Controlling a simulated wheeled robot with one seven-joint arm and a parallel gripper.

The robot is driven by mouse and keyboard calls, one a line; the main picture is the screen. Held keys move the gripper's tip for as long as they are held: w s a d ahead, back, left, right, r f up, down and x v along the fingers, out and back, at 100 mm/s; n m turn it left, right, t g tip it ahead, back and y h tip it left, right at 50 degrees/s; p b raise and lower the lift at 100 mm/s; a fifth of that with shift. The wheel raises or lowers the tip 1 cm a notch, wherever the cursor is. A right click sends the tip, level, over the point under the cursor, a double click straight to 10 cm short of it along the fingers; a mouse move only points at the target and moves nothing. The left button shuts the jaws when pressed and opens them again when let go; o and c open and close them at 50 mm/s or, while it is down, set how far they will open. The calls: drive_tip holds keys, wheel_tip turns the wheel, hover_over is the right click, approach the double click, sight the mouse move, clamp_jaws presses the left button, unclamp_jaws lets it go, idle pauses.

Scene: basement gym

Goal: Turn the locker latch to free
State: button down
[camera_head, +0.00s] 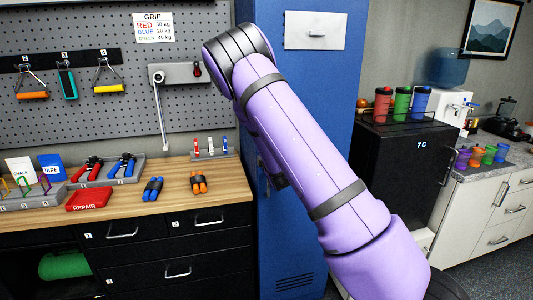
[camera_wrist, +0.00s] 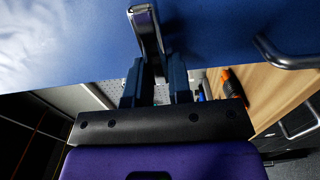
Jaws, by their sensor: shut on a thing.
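The blue locker (camera_head: 290,75) stands in the middle of the head view, partly covered by my purple arm. Its blue face (camera_wrist: 225,25) fills the top of the wrist view. The latch (camera_wrist: 146,30) shows there as a shiny metal lever, pointing down the picture from the blue face. My gripper (camera_wrist: 155,82) has its two dark fingers on either side of the latch's lower end and is shut on it. In the head view my arm hides the latch and most of the gripper.
The wooden workbench (camera_head: 130,200) with tools stands left of the locker, below a pegboard (camera_head: 90,25). A black fridge (camera_head: 395,165) with cups on top stands to the right. A metal bar handle (camera_wrist: 285,57) is at the right of the wrist view.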

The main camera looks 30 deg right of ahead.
drive_tip(key=c, duration=1)
unclamp_jaws()
drive_tip(key=shift+c, duration=0.2)
drive_tip(key=shift+s, duration=0.1)
drive_tip(key=v, duration=1)
drive_tip(key=shift+s, duration=0.3)
drive_tip(key=shift+a, duration=0.1)
